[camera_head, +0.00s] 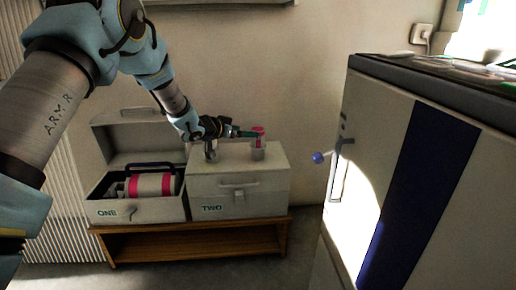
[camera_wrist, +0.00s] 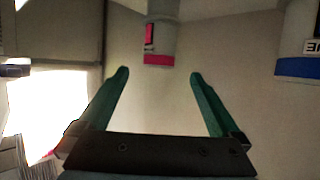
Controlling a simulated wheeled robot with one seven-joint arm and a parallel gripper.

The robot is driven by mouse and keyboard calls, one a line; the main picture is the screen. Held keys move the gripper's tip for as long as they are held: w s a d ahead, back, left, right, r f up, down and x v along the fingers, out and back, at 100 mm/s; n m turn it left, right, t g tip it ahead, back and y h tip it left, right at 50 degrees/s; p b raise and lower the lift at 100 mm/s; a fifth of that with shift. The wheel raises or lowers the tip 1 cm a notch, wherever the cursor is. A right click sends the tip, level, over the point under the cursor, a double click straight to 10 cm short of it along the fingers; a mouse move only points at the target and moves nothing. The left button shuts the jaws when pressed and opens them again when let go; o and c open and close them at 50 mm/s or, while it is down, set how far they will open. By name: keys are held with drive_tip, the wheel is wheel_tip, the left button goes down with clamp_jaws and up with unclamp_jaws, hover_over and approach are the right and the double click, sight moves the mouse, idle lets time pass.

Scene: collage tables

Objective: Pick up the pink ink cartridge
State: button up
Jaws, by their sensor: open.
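The pink ink cartridge (camera_head: 258,143) stands on the closed lid of the box marked TWO (camera_head: 238,205). In the wrist view the pink-banded cartridge (camera_wrist: 160,45) hangs from the top edge, roughly centred beyond the fingertips. My gripper (camera_head: 252,134) reaches in from the left, with its green fingertips close to the cartridge's upper part. In the wrist view my gripper (camera_wrist: 158,74) has its fingers wide apart and nothing between them. Whether a finger touches the cartridge cannot be told.
A blue-banded cylinder (camera_wrist: 298,66) shows at the wrist view's right. A grey cylinder (camera_head: 210,152) stands under my wrist. The open box marked ONE (camera_head: 145,211) holds a pink-banded roll (camera_head: 152,185). Both boxes sit on a wooden bench (camera_head: 195,236). A tall cabinet (camera_head: 400,170) stands right.

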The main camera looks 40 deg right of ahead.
sight(255, 130)
drive_tip(key=shift+b+x, duration=0.45)
drive_tip(key=shift+x, duration=3.1)
drive_tip(key=shift+s+f, duration=0.1)
clamp_jaws()
